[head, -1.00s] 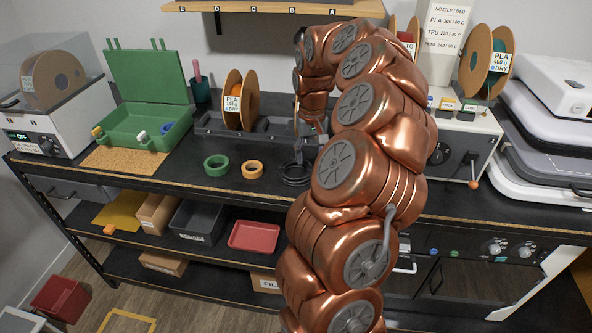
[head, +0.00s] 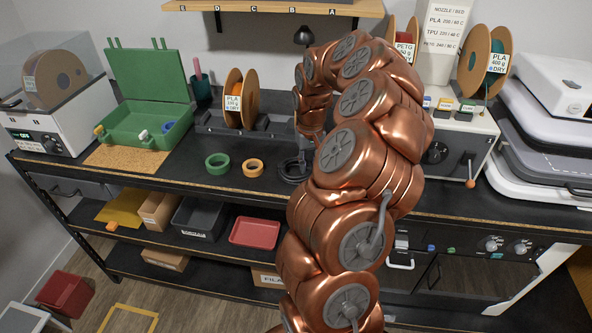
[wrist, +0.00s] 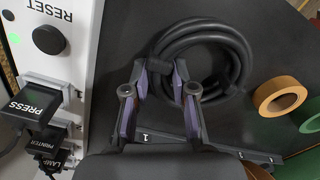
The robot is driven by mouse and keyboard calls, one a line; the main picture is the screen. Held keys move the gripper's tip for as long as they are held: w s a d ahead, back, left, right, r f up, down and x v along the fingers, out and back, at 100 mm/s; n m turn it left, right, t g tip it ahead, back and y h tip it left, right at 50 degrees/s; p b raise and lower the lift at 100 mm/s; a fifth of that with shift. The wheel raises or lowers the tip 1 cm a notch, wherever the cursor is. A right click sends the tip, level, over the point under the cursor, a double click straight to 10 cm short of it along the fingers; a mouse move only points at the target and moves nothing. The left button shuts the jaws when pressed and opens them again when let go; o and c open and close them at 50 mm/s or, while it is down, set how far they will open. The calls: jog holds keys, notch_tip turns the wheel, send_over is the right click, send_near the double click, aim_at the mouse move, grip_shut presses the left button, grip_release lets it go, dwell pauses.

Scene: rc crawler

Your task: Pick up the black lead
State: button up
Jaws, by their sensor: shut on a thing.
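The black lead (wrist: 228,42) is a coiled cable lying on the dark bench top, with a thicker dark part at its near left side. It also shows in the head view (head: 288,179), left of my copper arm and partly hidden by it. My gripper (wrist: 160,72) is down at the coil, its two fingers on either side of that thicker part and shut on it. In the head view my gripper (head: 303,163) is small and dark above the coil. The lead appears still at bench height.
An orange tape roll (head: 253,168) and a green one (head: 217,163) lie left of the coil. A cardboard spool (head: 240,98) stands on a dark rack behind. In the wrist view, a white panel with a RESET button (wrist: 47,40) and a PRESS block (wrist: 36,102) is close on the left.

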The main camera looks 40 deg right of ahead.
grip_shut()
